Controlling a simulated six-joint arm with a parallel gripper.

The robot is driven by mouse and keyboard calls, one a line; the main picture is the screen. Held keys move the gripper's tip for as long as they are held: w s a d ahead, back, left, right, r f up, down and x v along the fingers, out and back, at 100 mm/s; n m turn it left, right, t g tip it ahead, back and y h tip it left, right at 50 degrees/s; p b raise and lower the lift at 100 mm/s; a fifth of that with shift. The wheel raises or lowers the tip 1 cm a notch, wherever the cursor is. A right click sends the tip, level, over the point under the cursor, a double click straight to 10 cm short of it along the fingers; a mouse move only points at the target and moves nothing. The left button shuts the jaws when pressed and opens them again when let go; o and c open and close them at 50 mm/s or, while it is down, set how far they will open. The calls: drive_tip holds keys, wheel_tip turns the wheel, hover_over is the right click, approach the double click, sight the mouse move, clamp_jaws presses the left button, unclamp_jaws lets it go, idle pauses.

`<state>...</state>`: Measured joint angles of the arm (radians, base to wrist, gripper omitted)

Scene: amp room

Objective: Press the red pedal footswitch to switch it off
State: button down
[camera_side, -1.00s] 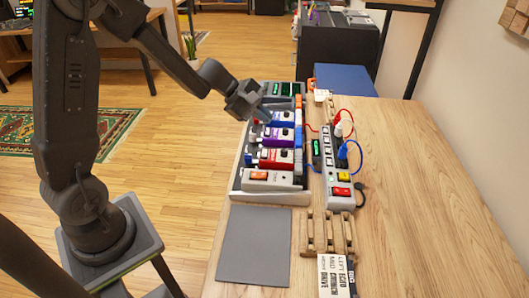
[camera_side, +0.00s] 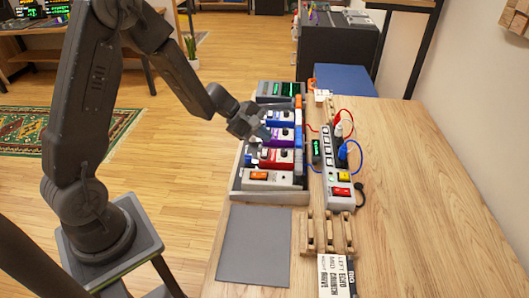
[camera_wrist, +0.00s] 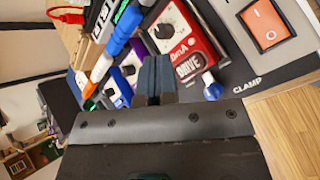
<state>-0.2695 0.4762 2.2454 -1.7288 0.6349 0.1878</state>
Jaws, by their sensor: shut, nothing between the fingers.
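The red pedal (camera_side: 276,159) sits on the grey pedalboard (camera_side: 238,186), between the purple pedal (camera_side: 283,135) and a grey unit with an orange switch (camera_side: 268,178). In the wrist view the red pedal (camera_wrist: 190,62) is labelled DRIVE and has a black knob. A blue-capped footswitch (camera_wrist: 212,88) stands at its near edge. My gripper (camera_side: 262,134) is shut and empty, above the purple pedal's near side in the side view. In the wrist view its fingertips (camera_wrist: 153,68) are left of the red pedal's face. I cannot tell its height or whether it touches anything.
A power strip (camera_side: 331,155) with red and blue cables stands right of the board. A grey mat (camera_side: 254,244) and wooden racks (camera_side: 328,232) lie in front. The table's right side is clear.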

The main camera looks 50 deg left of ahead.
sight(264, 153)
drive_tip(key=shift+f, duration=1.35)
drive_tip(key=shift+f, duration=0.1)
idle(1.0)
drive_tip(key=shift+f, duration=0.35)
drive_tip(key=shift+f, duration=0.45)
idle(0.6)
idle(0.3)
drive_tip(key=shift+r, duration=0.9)
drive_tip(key=shift+r, duration=2.5)
